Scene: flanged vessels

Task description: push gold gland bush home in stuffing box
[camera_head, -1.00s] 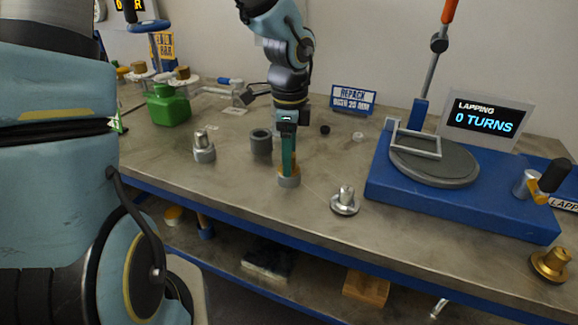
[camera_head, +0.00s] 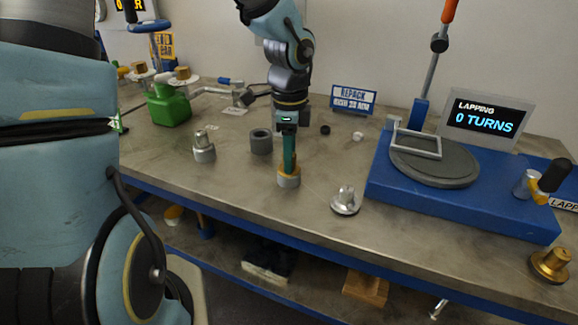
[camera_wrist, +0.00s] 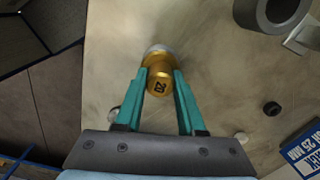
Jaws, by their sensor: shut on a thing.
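The gold gland bush (camera_wrist: 158,82) shows in the wrist view between my fingertips, with dark marking on its face. My gripper (camera_wrist: 160,78) is shut on it. In the head view my gripper (camera_head: 289,165) points down, with the gold bush (camera_head: 288,169) at its fingertips. A grey cylindrical stuffing box (camera_head: 289,181) stands on the bench directly under the bush; its pale rim (camera_wrist: 157,49) shows past the bush in the wrist view. The bush sits at the top of the box; how deep it is inside is hidden.
A grey hollow cylinder (camera_head: 261,142) stands behind and left. A silver-topped fitting (camera_head: 204,148) is further left, and a silver flanged part (camera_head: 346,201) is right, near the bench edge. The blue lapping machine (camera_head: 455,195) fills the right. A green can (camera_head: 168,106) stands back left.

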